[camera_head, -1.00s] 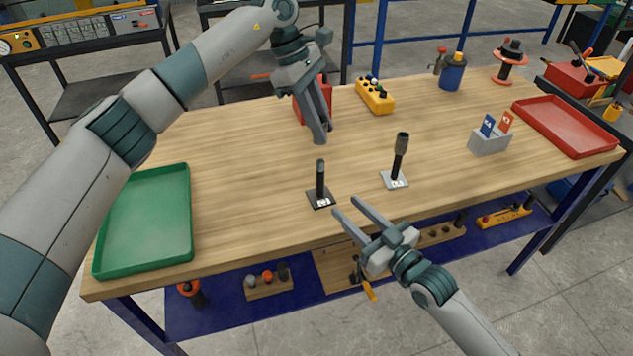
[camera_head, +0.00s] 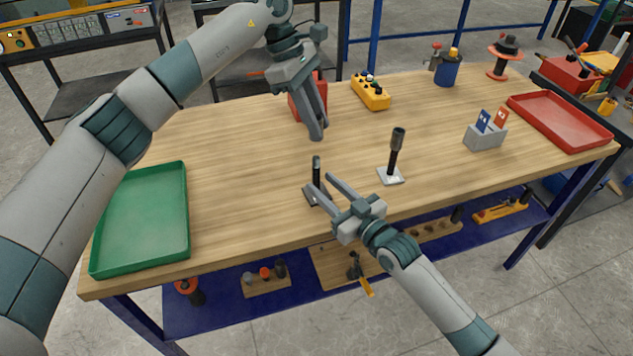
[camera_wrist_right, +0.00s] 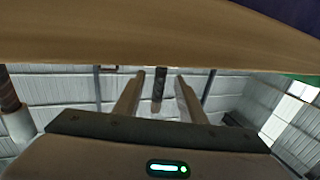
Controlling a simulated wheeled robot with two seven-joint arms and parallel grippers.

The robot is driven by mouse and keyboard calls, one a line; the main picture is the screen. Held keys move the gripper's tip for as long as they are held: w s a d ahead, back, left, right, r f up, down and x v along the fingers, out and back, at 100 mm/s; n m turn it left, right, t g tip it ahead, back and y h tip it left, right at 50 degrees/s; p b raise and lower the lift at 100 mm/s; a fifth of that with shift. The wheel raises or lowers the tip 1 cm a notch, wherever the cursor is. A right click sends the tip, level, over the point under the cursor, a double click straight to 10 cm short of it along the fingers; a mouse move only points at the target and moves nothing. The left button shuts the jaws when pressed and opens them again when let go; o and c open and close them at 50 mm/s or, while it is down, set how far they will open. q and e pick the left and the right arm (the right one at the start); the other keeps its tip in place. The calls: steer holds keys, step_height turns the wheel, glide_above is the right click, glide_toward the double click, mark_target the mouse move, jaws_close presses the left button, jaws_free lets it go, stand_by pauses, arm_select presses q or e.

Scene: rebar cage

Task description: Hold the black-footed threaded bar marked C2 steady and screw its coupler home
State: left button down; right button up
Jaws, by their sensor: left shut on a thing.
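The black-footed threaded bar (camera_head: 316,171) stands upright near the table's front edge; its label is not legible now. The wrist view shows the bar (camera_wrist_right: 159,88) between the right fingers with a gap to each side. My right gripper (camera_head: 322,186) is open, low in front of the bar and partly covering its foot. My left gripper (camera_head: 315,134) is shut above and behind the bar. It grips a thing hidden by its fingers, likely the coupler, since none is seen on this bar. A white-footed bar (camera_head: 393,162) to the right carries a dark coupler (camera_head: 398,138).
A green tray (camera_head: 140,220) lies left and a red tray (camera_head: 560,120) right. A grey holder with blue and red cards (camera_head: 485,137), a yellow button box (camera_head: 371,92) and a red box (camera_head: 300,103) stand farther back.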

mark_target(319, 181)
steer(key=shift+x, duration=1.85)
jaws_close()
